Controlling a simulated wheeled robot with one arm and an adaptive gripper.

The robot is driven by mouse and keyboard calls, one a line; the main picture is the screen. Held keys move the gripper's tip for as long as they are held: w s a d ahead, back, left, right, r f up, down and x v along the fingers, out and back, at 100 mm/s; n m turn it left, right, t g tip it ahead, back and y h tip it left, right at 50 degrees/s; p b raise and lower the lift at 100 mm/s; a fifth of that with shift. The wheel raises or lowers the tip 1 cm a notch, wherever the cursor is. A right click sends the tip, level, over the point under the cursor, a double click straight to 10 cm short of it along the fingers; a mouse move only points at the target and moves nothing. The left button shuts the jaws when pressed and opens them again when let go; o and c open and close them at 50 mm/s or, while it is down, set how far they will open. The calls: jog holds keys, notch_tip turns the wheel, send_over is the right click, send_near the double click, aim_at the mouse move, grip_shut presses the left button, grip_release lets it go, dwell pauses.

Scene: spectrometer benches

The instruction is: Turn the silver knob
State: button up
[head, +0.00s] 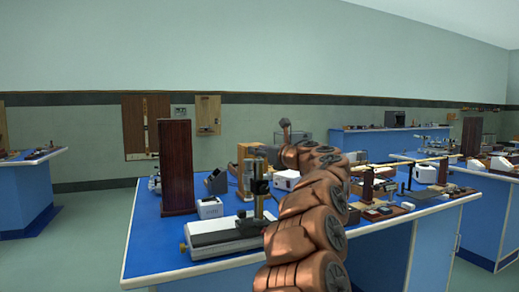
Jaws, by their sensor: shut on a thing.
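My copper-coloured arm rises from the bottom middle of the head view and bends left at its top, beside an instrument with a pale, low base (215,238). My gripper does not show clearly; the arm links or the dark parts of the instrument hide it. The instrument carries an upright post with black fittings (260,186). A small brass-coloured knob (183,247) sits at the left end of its base. I cannot make out a silver knob; the right end of the instrument is partly behind my arm.
The instrument stands near the front edge of a blue bench (150,255). A tall dark-red wooden block (177,168) and a small white box (210,208) stand behind it. Wooden apparatus (375,185) is to the right of my arm. Bare blue bench top lies at the front left.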

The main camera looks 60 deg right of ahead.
jog(key=shift+w+r+n+t+y+p, duration=0.15)
jog(key=shift+n+t+y+p, duration=0.25)
jog(key=shift+n+y+p, duration=1.5)
jog(key=shift+n+y, duration=0.1)
jog(key=shift+y, duration=1.1)
jog(key=shift+r+y, duration=0.2)
jog(key=shift+y, duration=0.1)
jog(key=shift+a+r+n+y+p, duration=0.2)
jog(key=shift+r+n+y+p, duration=0.3)
jog(key=shift+n+y+p, duration=0.25)
jog(key=shift+r+n+y, duration=0.35)
jog(key=shift+n+y, duration=0.1)
jog(key=shift+y, duration=0.2)
grip_shut()
jog(key=shift+o, duration=0.4)
grip_release()
jog(key=shift+a+r, duration=0.1)
jog(key=shift+a, duration=0.3)
jog(key=o, duration=0.3)
jog(key=shift+d+f, duration=0.2)
jog(key=shift+d, duration=0.05)
jog(key=o, duration=0.8)
jog(key=shift+s, duration=0.2)
